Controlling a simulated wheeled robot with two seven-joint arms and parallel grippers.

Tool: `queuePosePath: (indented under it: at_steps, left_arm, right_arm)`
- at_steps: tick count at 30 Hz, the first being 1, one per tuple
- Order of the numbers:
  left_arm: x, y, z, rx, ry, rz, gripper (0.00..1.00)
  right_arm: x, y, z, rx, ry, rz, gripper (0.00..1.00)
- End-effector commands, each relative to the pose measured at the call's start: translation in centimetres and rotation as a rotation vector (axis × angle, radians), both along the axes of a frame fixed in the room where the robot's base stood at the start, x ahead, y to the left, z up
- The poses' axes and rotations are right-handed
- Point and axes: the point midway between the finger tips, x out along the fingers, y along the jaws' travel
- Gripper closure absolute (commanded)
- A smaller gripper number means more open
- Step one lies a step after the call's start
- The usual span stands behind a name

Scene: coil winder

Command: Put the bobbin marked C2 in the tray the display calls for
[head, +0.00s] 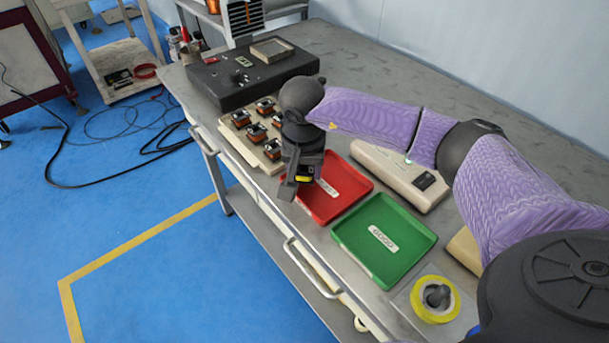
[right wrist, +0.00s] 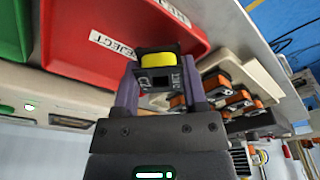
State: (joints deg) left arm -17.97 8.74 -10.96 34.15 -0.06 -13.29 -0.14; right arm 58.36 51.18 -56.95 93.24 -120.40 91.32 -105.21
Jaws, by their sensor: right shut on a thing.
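My right gripper (head: 304,182) is shut on a dark bobbin with a yellow winding (right wrist: 158,68), seen between its fingers in the right wrist view. Light marks show on the bobbin's face, but I cannot read them surely. The gripper is above the left edge of the red tray (head: 352,187), beside the bobbin rack (head: 240,132). The red tray is labelled REJECT in the right wrist view (right wrist: 75,45). The green tray (head: 405,228) is empty, with a white label. A beige device with a small dark display (head: 425,181) stands behind the trays; its text is too small to read. My left gripper is out of view.
Several copper-wound bobbins (head: 265,104) stand in the rack. A black box (head: 235,80) with controls and a shallow tray on top lies behind it. The bench's back right is clear.

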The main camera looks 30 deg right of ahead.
Motion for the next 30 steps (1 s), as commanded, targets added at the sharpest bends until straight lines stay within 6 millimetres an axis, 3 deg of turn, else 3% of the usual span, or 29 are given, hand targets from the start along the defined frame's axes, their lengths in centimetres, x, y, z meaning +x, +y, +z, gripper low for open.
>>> queuePosePath:
  at_steps: [2, 11, 12, 14, 23, 26, 30]
  left_arm:
    - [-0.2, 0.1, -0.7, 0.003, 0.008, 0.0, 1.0]
    - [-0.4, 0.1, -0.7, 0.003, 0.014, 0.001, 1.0]
    - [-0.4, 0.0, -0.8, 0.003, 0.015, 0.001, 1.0]
    - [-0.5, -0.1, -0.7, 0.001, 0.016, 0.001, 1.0]
    - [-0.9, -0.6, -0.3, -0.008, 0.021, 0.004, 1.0]
    - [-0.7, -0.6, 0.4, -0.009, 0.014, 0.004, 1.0]
    - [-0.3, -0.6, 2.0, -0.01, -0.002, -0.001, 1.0]
  right_arm:
    - [-0.1, 0.0, -1.7, 0.0, 0.004, 0.0, 1.0]
    - [0.0, 0.0, -1.8, -0.001, 0.001, -0.001, 1.0]
    - [0.0, 0.0, -1.9, -0.001, 0.001, -0.001, 0.43]
    - [0.0, 0.0, -1.8, 0.0, 0.0, -0.001, 0.31]
    - [0.0, 0.0, -1.3, 0.0, 0.0, -0.002, 0.31]
    - [-0.1, 0.1, 0.6, -0.001, -0.006, -0.001, 0.31]
    - [-0.6, 0.5, 4.8, -0.001, -0.007, 0.0, 0.31]
